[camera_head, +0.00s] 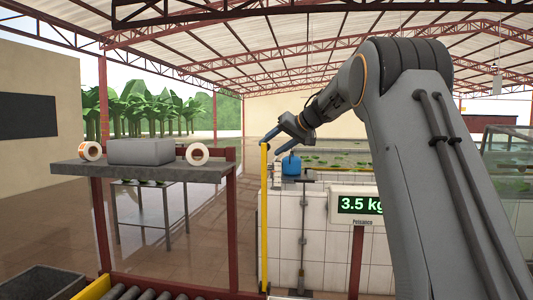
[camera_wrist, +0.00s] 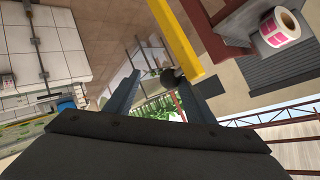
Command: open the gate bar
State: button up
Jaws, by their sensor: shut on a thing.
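The gate bar (camera_head: 264,215) is a long yellow bar. In the head view it stands upright, its top end beside my gripper (camera_head: 274,143). In the wrist view the bar (camera_wrist: 176,38) comes down from the top edge and ends just beyond my fingers. A dark round knob (camera_wrist: 169,78) sits at that end, between the fingers of my gripper (camera_wrist: 163,80). My gripper is shut on this knob; the exact contact is hard to see.
A grey shelf (camera_head: 75,167) with label rolls and a grey box stands left of the bar. A roller conveyor (camera_head: 130,293) lies at bottom left. A white tiled basin (camera_head: 340,260), a blue object (camera_head: 291,166) and a weight display (camera_head: 358,204) are right of the bar.

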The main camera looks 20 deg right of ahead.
jog(key=shift+s+d, duration=0.1)
jog(key=shift+d, duration=0.2)
jog(key=shift+r, duration=0.1)
jog(key=s+d+r+p, duration=0.2)
jog(key=d+r, duration=0.3)
jog(key=r, duration=0.1)
jog(key=shift+s+d+r+p, duration=0.15)
jog(key=shift+s+d+p, duration=0.1)
jog(key=shift+s+p, duration=0.1)
dwell(0.6)
jog(key=shift+a, duration=0.1)
dwell(0.4)
